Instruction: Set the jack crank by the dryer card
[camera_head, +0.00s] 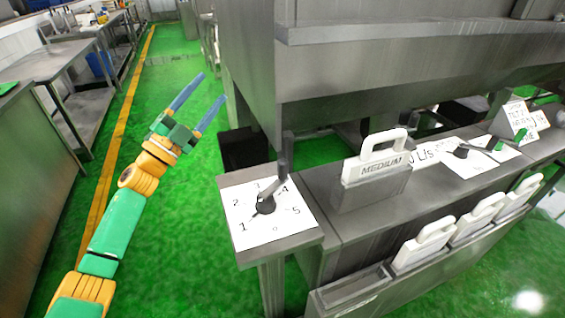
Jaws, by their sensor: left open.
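The jack crank (265,205) is a dark hub on a white dial plate (238,208) numbered 0 to 5. Its grey arm runs toward the upper right, near the 4, and ends in an upright handle (286,152). A small tip on the hub's other side lies toward the 1. The dryer card (376,165), white with a loop handle, reads MEDIUM and stands upright in a grey holder right of the dial. My left gripper (211,88) is open and empty, up and left of the crank and apart from it, over the green floor. My right gripper is not in view.
Three white-handled cards (425,246) stand in a front rack. Farther right are another dial marked L/s (460,158) and a TILT sign (519,119). A large steel housing (400,60) overhangs behind the crank. The green floor (185,190) left of the dial is clear.

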